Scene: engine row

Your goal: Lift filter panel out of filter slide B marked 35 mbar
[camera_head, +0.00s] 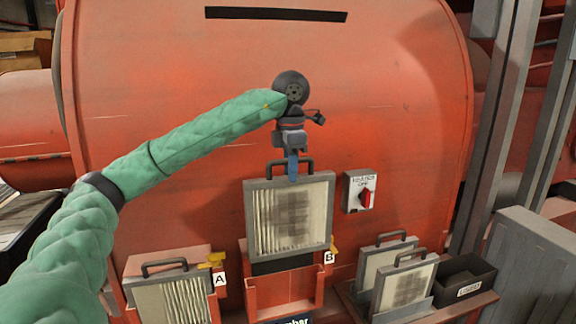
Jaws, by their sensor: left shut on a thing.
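My left gripper (292,165) is shut on the dark handle at the top of a filter panel (291,217). The panel has a grey frame and pale pleats with a dark dirty patch in the middle. It hangs roughly upright, slightly tilted, above filter slide B (283,291), a red holder with a B label at its right. The panel's lower edge is near the slide's dark opening; I cannot tell whether it is fully clear of it. The 35 mbar marking is mostly cut off at the bottom edge. My right gripper is not in view.
Filter slide A (214,266) at left holds another panel (172,297). At right, two panels (404,287) stand in a rack beside a black labelled bin (466,277). A switch box with a red knob (365,196) is on the red housing. Grey posts stand at right.

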